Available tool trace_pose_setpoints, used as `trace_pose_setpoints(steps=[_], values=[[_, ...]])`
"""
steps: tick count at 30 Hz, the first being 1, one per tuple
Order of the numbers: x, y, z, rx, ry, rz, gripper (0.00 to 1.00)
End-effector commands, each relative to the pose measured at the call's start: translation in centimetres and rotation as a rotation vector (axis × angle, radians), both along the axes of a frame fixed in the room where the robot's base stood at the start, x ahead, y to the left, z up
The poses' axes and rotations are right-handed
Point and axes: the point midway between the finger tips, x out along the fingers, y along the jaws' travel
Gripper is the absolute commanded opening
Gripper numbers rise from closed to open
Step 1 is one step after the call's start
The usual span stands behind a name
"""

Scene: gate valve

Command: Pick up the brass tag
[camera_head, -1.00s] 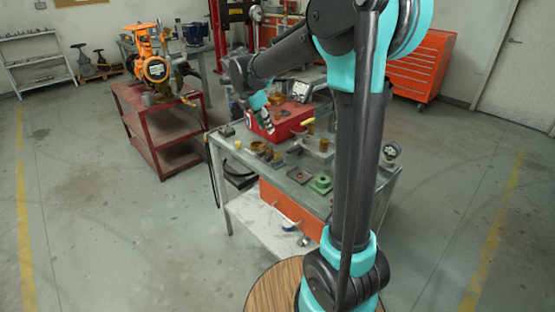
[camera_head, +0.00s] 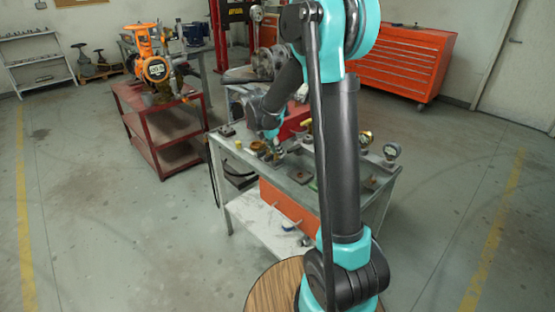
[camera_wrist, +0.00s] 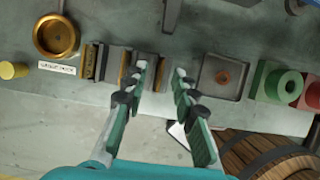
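In the wrist view a row of upright grey plates and thin brass-coloured pieces (camera_wrist: 125,66) stands on the bench, beside a small white label (camera_wrist: 57,67). I cannot tell for sure which piece is the brass tag; a thin brass-brown edge (camera_wrist: 159,74) shows between my fingertips. My gripper (camera_wrist: 162,72) is open above the right end of this row, its left finger overlapping part of it. Nothing is visibly held. In the head view my gripper (camera_head: 272,148) is low over the bench among the small parts, which are too small to tell apart.
A brass ring (camera_wrist: 57,36) and a yellow cylinder (camera_wrist: 12,70) lie left of the row. A square grey tray (camera_wrist: 219,79), a green block (camera_wrist: 275,82) and a red block (camera_wrist: 309,95) are to the right.

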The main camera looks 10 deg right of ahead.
Motion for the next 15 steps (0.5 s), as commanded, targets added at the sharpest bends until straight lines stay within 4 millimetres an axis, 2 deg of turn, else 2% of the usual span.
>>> trace_pose_setpoints(steps=[9,15], values=[[0.09,-0.17,-0.51,0.0,0.0,0.0,0.26],[0.08,-0.17,-0.49,0.0,0.0,0.0,0.01]])
